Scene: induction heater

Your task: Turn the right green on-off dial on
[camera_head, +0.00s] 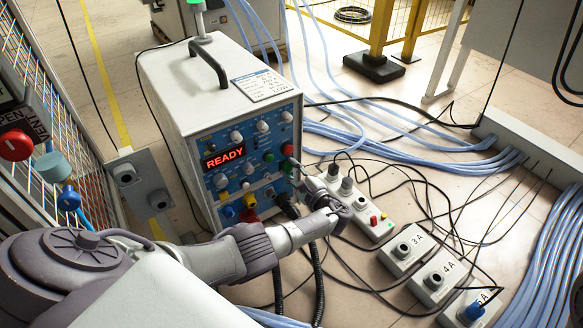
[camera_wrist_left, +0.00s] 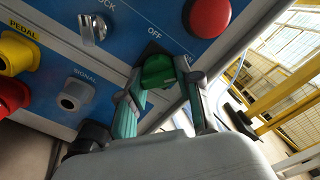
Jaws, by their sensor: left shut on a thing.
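The right green on-off dial (camera_wrist_left: 158,71) sits on the blue front panel beside the "OFF" marking in the left wrist view. In the head view the dial (camera_head: 287,166) shows at the panel's right edge, partly covered by my fingers. My left gripper (camera_wrist_left: 162,84) is shut on the green dial, one finger on each side of it. In the head view my left gripper (camera_head: 295,168) reaches the panel from the front right. My right gripper is in neither view.
The heater box (camera_head: 198,95) shows a lit red "READY" display (camera_head: 224,157). A red button (camera_wrist_left: 209,17) is close above the dial. Knobs and connectors crowd the panel. Small grey boxes (camera_head: 402,250) and loose cables lie on the floor to the right.

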